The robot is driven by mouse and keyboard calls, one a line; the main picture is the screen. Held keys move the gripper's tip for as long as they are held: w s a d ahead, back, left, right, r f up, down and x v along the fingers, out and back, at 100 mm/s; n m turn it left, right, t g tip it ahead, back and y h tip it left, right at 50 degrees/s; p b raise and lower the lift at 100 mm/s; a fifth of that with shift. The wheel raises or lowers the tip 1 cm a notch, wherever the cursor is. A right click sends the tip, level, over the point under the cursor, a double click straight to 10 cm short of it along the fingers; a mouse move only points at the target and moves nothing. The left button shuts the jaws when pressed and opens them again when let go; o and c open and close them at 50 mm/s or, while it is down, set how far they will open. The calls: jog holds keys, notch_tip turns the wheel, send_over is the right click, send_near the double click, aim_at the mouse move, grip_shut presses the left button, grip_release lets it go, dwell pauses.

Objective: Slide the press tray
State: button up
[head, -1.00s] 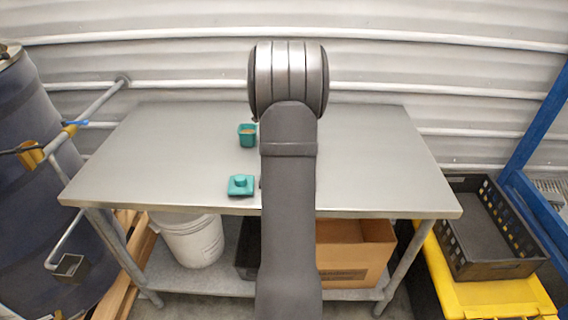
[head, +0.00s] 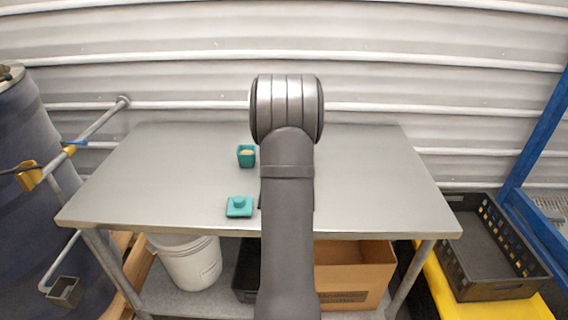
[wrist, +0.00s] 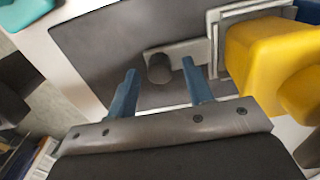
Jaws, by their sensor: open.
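In the wrist view, my gripper (wrist: 160,72) is open, with two blue fingers apart. A short dark grey round knob (wrist: 158,69) shows between the fingertips; I see no clear contact. The knob stands on a small grey plate (wrist: 190,50), which may be part of the press tray. A pale grey frame (wrist: 214,45) and a rounded yellow block (wrist: 268,55) are just to the right. A broad dark grey surface (wrist: 105,40) lies behind the fingers. In the head view, my arm hides the gripper and the press.
A teal cup (head: 246,153) with tan contents and a teal lid-like piece (head: 239,207) with a knob stand on the metal table (head: 380,180), left of my arm. The right side of the table looks clear. A black crate (head: 490,250) is beyond its right end.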

notch_tip(320, 180, up, 17)
jog(key=shift+r, duration=0.2)
jog(key=shift+f, duration=0.15)
dwell(0.3)
notch_tip(320, 180, down, 17)
jog(key=shift+f, duration=0.15)
dwell(0.5)
